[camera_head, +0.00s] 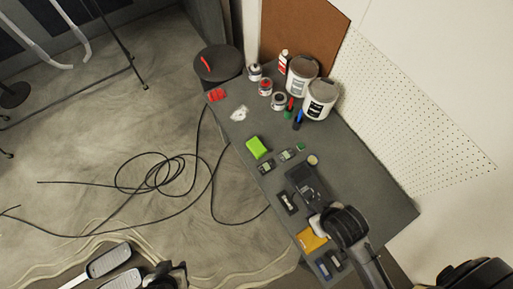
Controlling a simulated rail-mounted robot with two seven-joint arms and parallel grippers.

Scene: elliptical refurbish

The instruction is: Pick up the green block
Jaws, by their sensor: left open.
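The bright lime-green block (257,148) lies on the dark grey table (372,178), near its left edge. Its whole top shows and nothing covers it.
Small devices (265,167) and a black case (308,186) lie near the block. Large paint cans (320,101) and small jars stand at the back. A black rounded object (345,225) rises at the near end. Cables (160,177) lie on the floor.

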